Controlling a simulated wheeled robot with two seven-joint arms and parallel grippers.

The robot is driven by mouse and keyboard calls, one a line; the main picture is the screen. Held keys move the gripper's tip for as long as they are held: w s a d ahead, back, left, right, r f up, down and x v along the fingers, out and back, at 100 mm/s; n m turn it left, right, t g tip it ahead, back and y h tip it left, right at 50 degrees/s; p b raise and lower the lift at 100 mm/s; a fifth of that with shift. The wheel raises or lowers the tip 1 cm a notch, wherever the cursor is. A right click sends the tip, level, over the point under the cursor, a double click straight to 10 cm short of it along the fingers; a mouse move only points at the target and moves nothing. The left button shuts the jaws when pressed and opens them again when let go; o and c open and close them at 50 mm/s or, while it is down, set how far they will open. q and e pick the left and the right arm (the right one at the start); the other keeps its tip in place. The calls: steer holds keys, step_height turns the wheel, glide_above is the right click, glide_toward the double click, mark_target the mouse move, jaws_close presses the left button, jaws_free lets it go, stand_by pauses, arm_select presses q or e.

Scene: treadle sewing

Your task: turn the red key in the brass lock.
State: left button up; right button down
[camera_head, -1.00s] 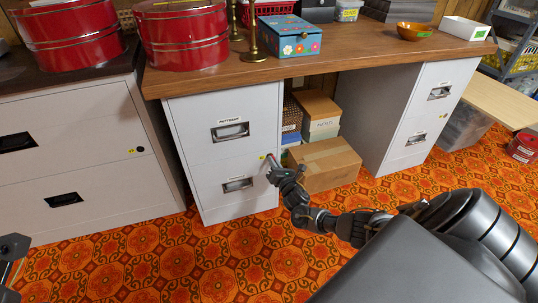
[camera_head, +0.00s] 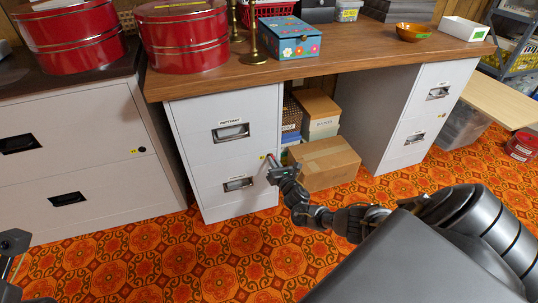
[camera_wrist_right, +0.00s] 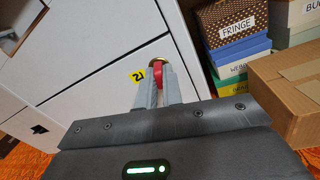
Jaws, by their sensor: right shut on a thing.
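The brass lock (camera_wrist_right: 158,62) is set in the white cabinet front, beside a yellow "21" label (camera_wrist_right: 138,75). The red key (camera_wrist_right: 158,76) is at the lock, between the fingers of my right gripper (camera_wrist_right: 158,92), which is shut on it. The fingers cover part of the key and the lower part of the lock. In the head view my right gripper (camera_head: 271,165) is at the right edge of the white drawer cabinet (camera_head: 203,170); key and lock are tiny there. Only a dark part of my left arm shows at the lower left; its jaws are not visible.
A cardboard box (camera_head: 328,168) stands on the floor just right of my right gripper, with stacked boxes (camera_head: 320,112) behind it. The wooden desktop (camera_head: 370,53) overhangs the cabinet. Orange patterned carpet (camera_head: 240,245) is clear in front.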

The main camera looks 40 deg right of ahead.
steer(key=shift+d+r+n+p, duration=0.1)
steer(key=shift+n+p, duration=0.85)
steer(key=shift+n, duration=0.55)
steer(key=c, duration=1.5)
jaws_free()
steer(key=shift+c, duration=0.3)
steer(key=p+v, duration=0.4)
steer(key=v, duration=0.3)
steer(key=shift+a+p, duration=0.3)
steer(key=shift+a, duration=0.1)
